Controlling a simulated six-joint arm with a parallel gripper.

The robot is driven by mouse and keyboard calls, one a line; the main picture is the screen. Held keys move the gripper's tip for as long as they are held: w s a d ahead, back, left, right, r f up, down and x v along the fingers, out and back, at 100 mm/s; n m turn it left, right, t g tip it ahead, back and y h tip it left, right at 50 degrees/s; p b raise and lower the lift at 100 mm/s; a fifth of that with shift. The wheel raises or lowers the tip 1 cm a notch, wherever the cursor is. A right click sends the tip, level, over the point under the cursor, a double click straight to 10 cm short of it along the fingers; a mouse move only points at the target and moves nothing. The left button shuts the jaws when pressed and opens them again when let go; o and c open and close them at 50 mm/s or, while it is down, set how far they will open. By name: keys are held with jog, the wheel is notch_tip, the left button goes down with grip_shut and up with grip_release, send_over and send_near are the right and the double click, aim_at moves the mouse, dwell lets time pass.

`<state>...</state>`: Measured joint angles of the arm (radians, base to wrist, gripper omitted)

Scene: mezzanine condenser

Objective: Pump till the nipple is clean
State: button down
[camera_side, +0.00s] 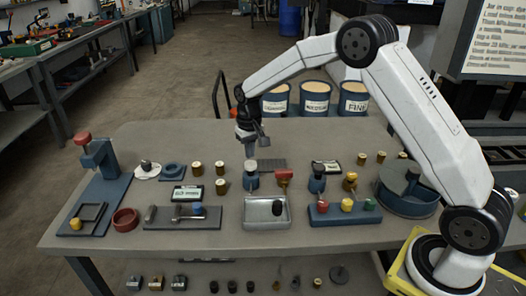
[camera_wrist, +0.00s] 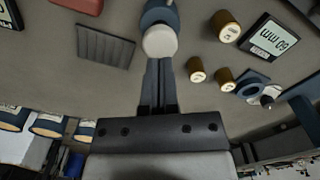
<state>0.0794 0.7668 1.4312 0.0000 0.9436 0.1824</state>
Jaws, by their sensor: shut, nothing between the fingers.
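My gripper (camera_side: 250,150) points down over the middle of the table, its fingers shut with nothing between them. A blue pump-like body with a pale round cap (camera_side: 251,166) stands just below the fingertips. In the wrist view the shut fingers (camera_wrist: 160,65) reach to the edge of that pale cap (camera_wrist: 160,41); I cannot tell whether they touch it. A red piece (camera_side: 284,175) stands just right of the blue body. A second blue body with a dark top (camera_side: 317,184) stands farther right. I cannot make out which small part is the nipple, or whether it is clean.
A dark ribbed mat (camera_wrist: 104,46) lies behind the blue body. Brass cylinders (camera_side: 221,186) and a display card (camera_side: 187,194) are left.

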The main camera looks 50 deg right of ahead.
aim_at(250, 163)
jog(key=shift+f, duration=2.2)
dwell(0.5)
jog(key=shift+r, duration=3.25)
jog(key=shift+s+a+r, duration=0.15)
jog(key=shift+s, duration=0.35)
jog(key=s+a+n+t, duration=0.1)
jog(key=s+a, duration=0.1)
jog(key=s, duration=1)
jog(key=s+a+n+t, duration=0.1)
jog(key=s+a+n, duration=0.1)
jog(key=s, duration=1)
jog(key=shift+f+t, duration=0.2)
jog(key=shift+t, duration=0.1)
